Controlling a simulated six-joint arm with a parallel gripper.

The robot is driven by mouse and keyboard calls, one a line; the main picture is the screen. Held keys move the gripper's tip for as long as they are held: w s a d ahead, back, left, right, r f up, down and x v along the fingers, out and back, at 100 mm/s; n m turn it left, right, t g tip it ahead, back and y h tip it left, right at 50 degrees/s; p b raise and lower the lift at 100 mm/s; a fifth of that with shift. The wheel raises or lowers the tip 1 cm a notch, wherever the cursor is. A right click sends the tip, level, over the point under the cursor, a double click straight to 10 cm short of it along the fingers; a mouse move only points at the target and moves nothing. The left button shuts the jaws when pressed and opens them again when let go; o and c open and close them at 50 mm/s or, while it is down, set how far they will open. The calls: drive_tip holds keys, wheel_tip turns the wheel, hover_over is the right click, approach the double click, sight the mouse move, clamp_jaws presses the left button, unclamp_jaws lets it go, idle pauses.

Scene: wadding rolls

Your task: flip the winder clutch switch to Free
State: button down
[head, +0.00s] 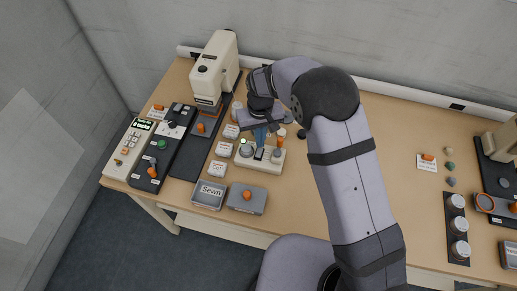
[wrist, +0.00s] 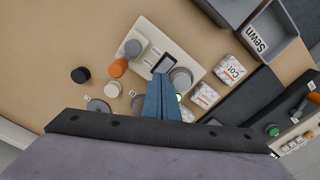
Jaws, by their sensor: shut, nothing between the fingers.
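The winder, a cream box (head: 270,166), stands on the table below my gripper. Its top carries a dark-framed switch (wrist: 164,63), which looks like the clutch switch; its position and any lettering are too small to read. My gripper's blue fingers (head: 260,135) are shut and empty, pointing down at the winder. In the wrist view the fingertips (wrist: 161,78) lie close beside the switch and overlap its edge; I cannot tell whether they touch. A grey disc (wrist: 181,77) sits beside the switch, and a grey knob (wrist: 133,47) is on its other side. A green light is partly hidden by the fingers.
A cream sewing machine (head: 215,65) stands at the back left. Padded packs, one marked Cot (head: 217,168), lie left of the winder. A grey bin marked Sewn (head: 209,194) and a grey box (head: 246,198) stand in front.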

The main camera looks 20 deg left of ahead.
sight(260, 150)
drive_tip(key=shift+r+p, duration=1.3)
drive_tip(key=shift+r, duration=0.75)
